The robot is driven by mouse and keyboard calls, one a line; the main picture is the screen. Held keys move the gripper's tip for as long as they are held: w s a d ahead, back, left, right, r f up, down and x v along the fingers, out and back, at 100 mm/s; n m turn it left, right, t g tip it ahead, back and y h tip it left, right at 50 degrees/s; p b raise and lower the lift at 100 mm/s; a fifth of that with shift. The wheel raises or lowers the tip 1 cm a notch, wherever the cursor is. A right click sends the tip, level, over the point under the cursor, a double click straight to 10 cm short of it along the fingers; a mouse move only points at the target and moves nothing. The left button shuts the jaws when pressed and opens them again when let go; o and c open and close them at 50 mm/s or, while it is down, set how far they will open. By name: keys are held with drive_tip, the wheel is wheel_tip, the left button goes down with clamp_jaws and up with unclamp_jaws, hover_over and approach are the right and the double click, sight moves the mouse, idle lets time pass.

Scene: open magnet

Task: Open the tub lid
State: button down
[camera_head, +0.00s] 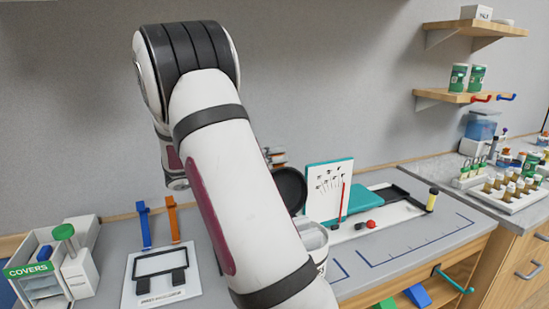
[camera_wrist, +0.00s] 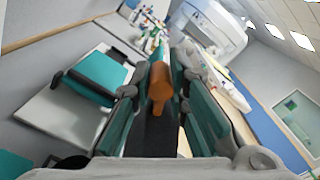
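The tub (camera_head: 314,238) is a white container on the counter, partly hidden behind my arm in the head view. A round black lid (camera_head: 291,189) stands raised and tilted above it, its left part hidden by my arm. My gripper is hidden in the head view. In the wrist view my gripper (camera_wrist: 163,75) has its two teal-padded fingers apart, with a gap between them. An orange-brown cylinder (camera_wrist: 160,85) shows in that gap, with a dark strip below it. I cannot tell whether the fingers touch either one.
A white pegboard (camera_head: 328,185) and a teal block (camera_head: 372,200) stand right of the tub. A framed black stand (camera_head: 160,268) and a box marked COVERS (camera_head: 38,275) are at the left. Shelves (camera_head: 460,97) hang at the upper right. The marked counter (camera_head: 415,240) is clear at front right.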

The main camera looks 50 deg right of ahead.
drive_tip(key=s+p, duration=0.1)
drive_tip(key=s+a+r+m+p, duration=0.1)
drive_tip(key=shift+r+p, duration=0.2)
drive_tip(key=shift+p, duration=0.1)
drive_tip(key=shift+s+a+r+p, duration=0.1)
drive_tip(key=shift+s+a+p, duration=0.3)
drive_tip(key=shift+s+p, duration=0.25)
drive_tip(key=shift+w, duration=0.1)
drive_tip(key=c, duration=1.5)
unclamp_jaws()
drive_tip(key=shift+c, duration=0.2)
drive_tip(key=v, duration=1.2)
